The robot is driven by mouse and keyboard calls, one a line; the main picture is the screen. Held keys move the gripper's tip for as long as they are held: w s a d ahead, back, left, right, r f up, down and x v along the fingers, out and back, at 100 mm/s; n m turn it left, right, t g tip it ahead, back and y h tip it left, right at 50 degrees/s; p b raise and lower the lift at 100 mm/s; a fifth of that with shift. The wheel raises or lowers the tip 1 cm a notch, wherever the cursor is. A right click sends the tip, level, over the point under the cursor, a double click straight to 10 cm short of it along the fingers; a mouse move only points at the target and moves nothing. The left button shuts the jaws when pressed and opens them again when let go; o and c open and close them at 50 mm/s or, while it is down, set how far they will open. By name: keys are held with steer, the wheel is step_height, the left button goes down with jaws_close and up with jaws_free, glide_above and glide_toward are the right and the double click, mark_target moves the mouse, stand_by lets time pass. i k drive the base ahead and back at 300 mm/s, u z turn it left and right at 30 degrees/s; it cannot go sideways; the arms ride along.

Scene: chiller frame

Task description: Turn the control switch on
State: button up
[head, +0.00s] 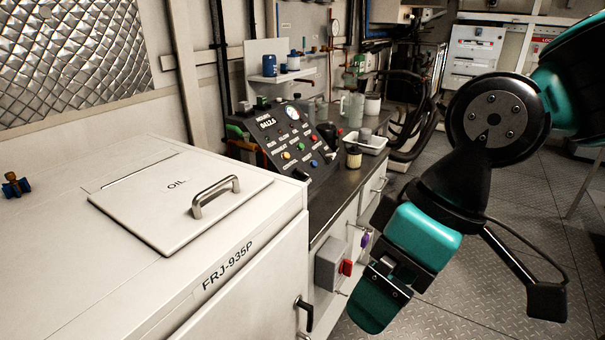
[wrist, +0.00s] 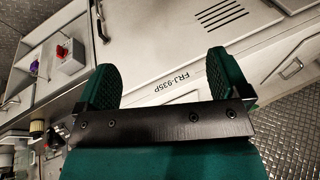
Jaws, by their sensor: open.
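A grey switch box (head: 329,262) with a red handle (head: 346,267) is on the front of the cabinet below the worktop. In the wrist view the box (wrist: 74,67) and red handle (wrist: 62,51) show at upper left, beyond the left finger. A sloped control panel (head: 282,136) with several coloured buttons and a gauge stands on the worktop. I cannot tell which switch is the control switch. My gripper (head: 371,301) is open and empty, just right of the box in the head view and apart from it. Its two green fingers (wrist: 161,72) show in the wrist view.
A white cabinet (head: 255,250) marked FRJ-935P, with an OIL lid (head: 160,205) and handle, stands at left. A purple knob (head: 365,239) sits beside the switch box. Drawer handles stick out of the cabinet front. The metal floor (head: 440,300) at right is clear.

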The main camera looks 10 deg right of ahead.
mark_target(299, 175)
steer(key=k, duration=0.5)
steer(key=z, duration=0.95)
steer(key=i, duration=1)
steer(key=u, duration=2.3)
